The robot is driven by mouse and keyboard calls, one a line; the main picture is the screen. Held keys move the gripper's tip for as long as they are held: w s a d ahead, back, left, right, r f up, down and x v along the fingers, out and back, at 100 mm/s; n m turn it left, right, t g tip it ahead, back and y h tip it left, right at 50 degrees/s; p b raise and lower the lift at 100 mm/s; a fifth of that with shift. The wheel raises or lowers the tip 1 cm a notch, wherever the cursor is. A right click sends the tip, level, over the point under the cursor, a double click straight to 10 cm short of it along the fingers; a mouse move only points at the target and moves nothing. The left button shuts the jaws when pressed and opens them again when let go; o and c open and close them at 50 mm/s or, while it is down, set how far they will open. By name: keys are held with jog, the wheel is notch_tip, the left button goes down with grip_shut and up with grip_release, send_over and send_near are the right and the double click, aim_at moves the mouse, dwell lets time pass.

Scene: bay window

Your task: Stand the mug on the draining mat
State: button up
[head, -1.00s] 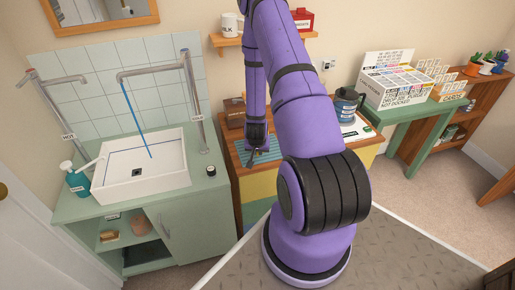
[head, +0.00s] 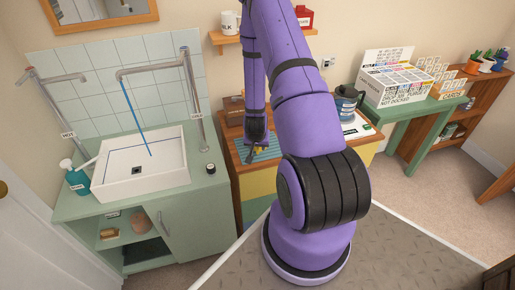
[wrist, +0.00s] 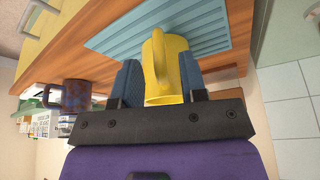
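A yellow mug (wrist: 174,70) is between the two blue fingers of my gripper (wrist: 163,88) in the wrist view, with its handle turned towards the camera. The fingers lie against its sides, and the gripper looks shut on it. The blue ribbed draining mat (wrist: 122,41) lies behind the mug on the wooden counter. In the head view my gripper (head: 256,146) is over the left part of the mat (head: 273,149), and only a small yellow bit of the mug (head: 259,148) shows. I cannot tell whether the mug touches the mat.
A white sink (head: 140,180) with a tall tap post (head: 192,100) stands left of the wooden counter (head: 237,165). A dark jug (head: 346,104) stands on the counter's right part. A shelf (head: 228,38) with a white mug hangs above. A green table (head: 425,112) is further right.

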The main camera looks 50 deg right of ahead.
jog(key=a+r+n+t+y, duration=0.1)
jog(key=a+r+n, duration=0.1)
jog(key=a+r, duration=0.65)
jog(key=w+a+r+n+y, duration=0.1)
jog(key=a+r, duration=0.2)
jog(key=r, duration=1)
jog(key=a+r+n+t+y, duration=0.15)
jog(key=a+r, duration=0.35)
jog(key=r, duration=0.6)
jog(key=s+a+r+n, duration=0.3)
jog(key=s+a+r, duration=0.3)
jog(key=s+r, duration=0.3)
jog(key=s+a+r+n, duration=0.3)
jog(key=s+a+r, duration=0.2)
jog(key=s+r, duration=0.4)
jog(key=shift+s+a, duration=0.4)
jog(key=shift+s, duration=0.35)
